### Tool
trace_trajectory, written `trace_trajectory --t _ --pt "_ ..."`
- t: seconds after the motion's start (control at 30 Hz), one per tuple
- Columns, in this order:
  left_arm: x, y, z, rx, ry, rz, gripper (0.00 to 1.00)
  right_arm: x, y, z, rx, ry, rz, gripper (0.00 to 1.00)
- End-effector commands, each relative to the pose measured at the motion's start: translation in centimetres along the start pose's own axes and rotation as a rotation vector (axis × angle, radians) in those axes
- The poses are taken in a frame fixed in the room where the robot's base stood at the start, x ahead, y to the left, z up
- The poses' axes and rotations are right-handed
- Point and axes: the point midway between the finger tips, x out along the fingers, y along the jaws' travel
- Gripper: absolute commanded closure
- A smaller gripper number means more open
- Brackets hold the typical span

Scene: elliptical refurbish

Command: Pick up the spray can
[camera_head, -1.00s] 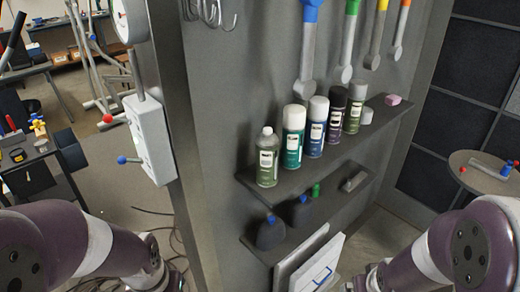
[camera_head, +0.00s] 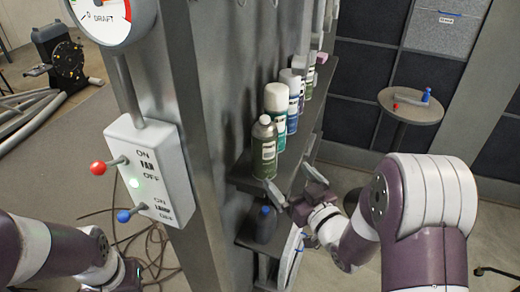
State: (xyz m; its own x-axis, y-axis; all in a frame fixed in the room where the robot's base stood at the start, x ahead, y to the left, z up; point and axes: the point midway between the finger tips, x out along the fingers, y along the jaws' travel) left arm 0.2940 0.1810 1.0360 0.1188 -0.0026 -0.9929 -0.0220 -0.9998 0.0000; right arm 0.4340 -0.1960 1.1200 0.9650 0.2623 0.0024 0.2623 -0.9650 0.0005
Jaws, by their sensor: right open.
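Several spray cans stand upright in a row on the upper shelf (camera_head: 243,182) of the grey panel. The nearest is an olive-green can (camera_head: 264,158) with a pale label and grey top. Behind it are a teal can (camera_head: 276,105) with a white cap and a blue can (camera_head: 291,85), with others partly hidden behind. My right gripper (camera_head: 293,180) is open and empty, just right of and below the olive-green can, near the shelf's front edge and apart from the can. My left arm is at the bottom left; its gripper end (camera_head: 128,276) is dark and its fingers are unclear.
A dark bottle (camera_head: 265,222) with a blue cap stands on the lower shelf. A switch box (camera_head: 152,170) with red and blue levers is on the post to the left, below a gauge (camera_head: 108,15). A round table (camera_head: 411,108) stands at the right back.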

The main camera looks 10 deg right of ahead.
Motion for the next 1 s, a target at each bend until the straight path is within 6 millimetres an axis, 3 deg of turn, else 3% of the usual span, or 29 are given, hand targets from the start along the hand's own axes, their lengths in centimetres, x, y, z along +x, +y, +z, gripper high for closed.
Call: trace_trajectory --t 0.2,0.6,0.9,1.0 --pt "-1.2 0.0 -0.2 0.0 0.0 0.0 1.0 4.9 -0.1 -0.3 0.002 0.002 -0.004 0.01" --pt "-3.5 0.0 -0.4 0.0 0.001 0.0 1.0 11.1 0.1 -1.0 0.002 0.0 -0.001 0.01" --pt "-3.5 0.0 -0.4 0.0 0.0 0.0 1.0 12.0 0.1 -0.8 0.002 0.0 0.001 0.01" --pt "-3.5 0.0 -0.4 0.0 0.0 0.0 1.0 12.0 0.1 -0.8 0.002 0.0 0.001 0.33"
